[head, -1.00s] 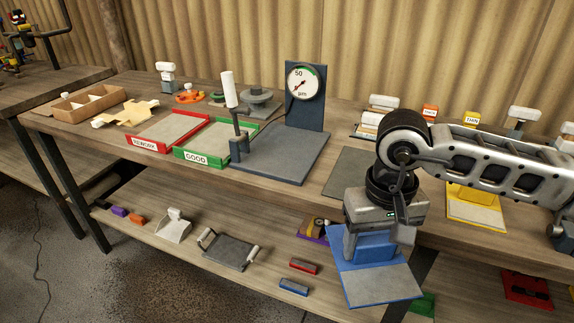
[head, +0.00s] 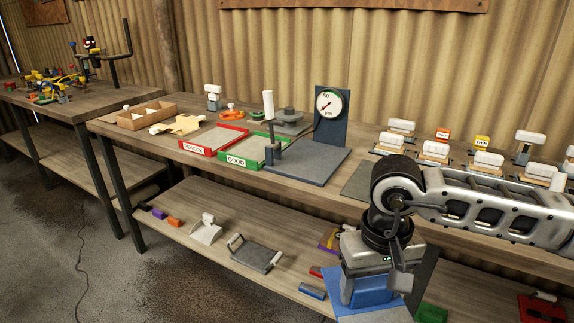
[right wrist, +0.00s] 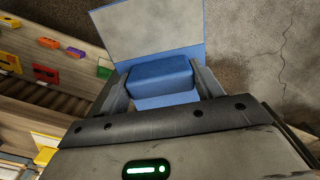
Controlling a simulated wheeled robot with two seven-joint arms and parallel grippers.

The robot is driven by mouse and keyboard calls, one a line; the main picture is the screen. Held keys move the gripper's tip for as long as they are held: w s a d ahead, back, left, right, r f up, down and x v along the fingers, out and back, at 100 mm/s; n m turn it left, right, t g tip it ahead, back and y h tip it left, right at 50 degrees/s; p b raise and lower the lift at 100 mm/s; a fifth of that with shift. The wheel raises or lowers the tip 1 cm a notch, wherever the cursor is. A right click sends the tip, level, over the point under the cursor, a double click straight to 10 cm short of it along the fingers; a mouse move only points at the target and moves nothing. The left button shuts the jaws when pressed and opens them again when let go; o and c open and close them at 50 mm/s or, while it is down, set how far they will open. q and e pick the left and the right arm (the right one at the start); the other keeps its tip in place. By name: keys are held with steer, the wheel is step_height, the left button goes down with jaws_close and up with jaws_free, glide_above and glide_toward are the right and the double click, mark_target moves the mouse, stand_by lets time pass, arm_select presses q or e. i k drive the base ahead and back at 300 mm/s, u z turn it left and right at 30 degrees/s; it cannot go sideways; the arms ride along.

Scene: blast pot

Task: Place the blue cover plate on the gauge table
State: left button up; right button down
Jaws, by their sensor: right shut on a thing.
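The blue cover plate (head: 366,304) hangs at the front of the bench in the head view, a grey face with blue edges and a blue block handle. My right gripper (head: 368,290) is shut on that blue block. In the right wrist view the plate (right wrist: 145,30) extends beyond the fingers, and the block (right wrist: 160,75) sits between the two fingers (right wrist: 160,85). The gauge table (head: 308,165) is a dark grey plate on the bench top with an upright and a round dial (head: 329,103). It lies up and left of my right gripper. My left gripper is not in view.
The green GOOD tray (head: 245,152) and red REWORK tray (head: 212,140) stand left of the gauge table. A thin lever post (head: 269,120) stands at its left edge. Several white-handled blocks (head: 488,160) line the bench's right. The lower shelf (head: 240,225) holds loose parts.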

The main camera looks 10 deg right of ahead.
mark_target(310, 163)
steer(key=u, duration=0.8)
steer(key=i, duration=0.85)
steer(key=z, duration=0.1)
